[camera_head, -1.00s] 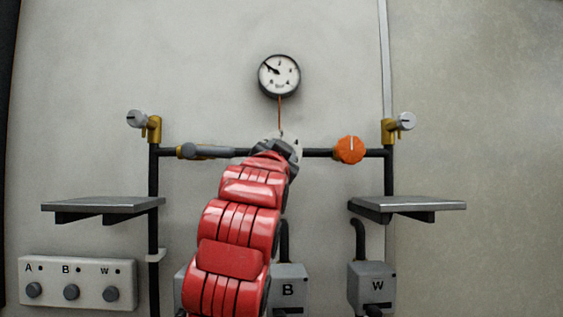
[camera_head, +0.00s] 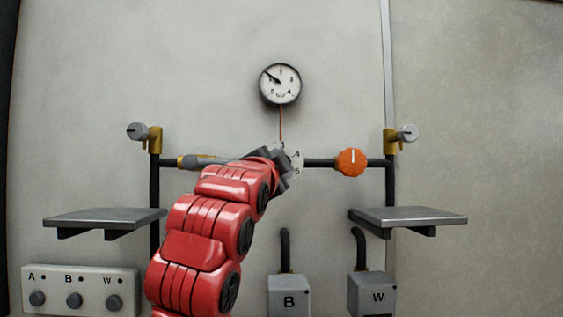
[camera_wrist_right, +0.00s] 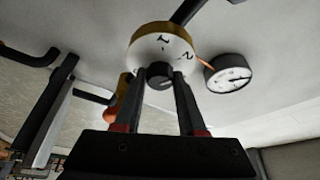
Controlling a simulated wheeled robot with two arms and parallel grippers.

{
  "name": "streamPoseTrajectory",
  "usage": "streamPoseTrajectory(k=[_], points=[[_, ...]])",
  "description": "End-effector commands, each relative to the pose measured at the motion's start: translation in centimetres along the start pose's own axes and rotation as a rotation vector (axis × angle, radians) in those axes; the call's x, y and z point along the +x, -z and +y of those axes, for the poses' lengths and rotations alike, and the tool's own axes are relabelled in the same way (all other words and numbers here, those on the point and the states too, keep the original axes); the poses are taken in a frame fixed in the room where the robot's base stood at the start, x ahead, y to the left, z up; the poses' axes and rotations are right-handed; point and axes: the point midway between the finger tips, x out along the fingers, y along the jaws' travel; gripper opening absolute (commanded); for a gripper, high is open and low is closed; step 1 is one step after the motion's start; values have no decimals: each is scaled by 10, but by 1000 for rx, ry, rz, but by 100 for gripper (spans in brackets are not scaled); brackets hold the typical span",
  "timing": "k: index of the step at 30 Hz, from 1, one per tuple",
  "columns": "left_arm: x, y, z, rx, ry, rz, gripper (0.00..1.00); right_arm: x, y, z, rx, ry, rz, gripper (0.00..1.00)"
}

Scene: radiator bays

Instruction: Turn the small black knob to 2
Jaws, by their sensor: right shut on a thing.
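The small black knob (camera_wrist_right: 159,75) sits at the centre of a round white dial (camera_wrist_right: 150,48) in the right wrist view. The figures 1 and 2 show on the dial's rim. My right gripper (camera_wrist_right: 158,84) is shut on the knob, one finger on each side. In the head view my right gripper (camera_head: 277,164) covers the knob and most of the dial (camera_head: 297,161); only 4 and 5 show at its right edge. I cannot read which figure the knob points to. My left gripper is not in view.
A pressure gauge (camera_head: 280,84) hangs above the dial. Shelves (camera_head: 104,217) (camera_head: 414,217) stick out on both sides.

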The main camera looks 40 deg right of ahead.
Motion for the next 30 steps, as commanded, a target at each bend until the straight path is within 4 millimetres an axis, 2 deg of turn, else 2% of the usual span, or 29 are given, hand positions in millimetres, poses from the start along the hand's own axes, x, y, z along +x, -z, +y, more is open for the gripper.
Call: streamPoseTrajectory(k=[8,9,13,23,26,30], points=[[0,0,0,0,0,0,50,0,1,-1,1,3,2,0],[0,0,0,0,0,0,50,0,1,-1,1,3,2,47],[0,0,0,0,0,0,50,0,1,-1,1,2,2,70],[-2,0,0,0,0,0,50,-2,0,0,0,2,1,70],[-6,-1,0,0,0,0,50,-12,-1,1,3,4,0,70],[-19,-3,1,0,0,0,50,-41,-3,2,6,6,-4,70]])
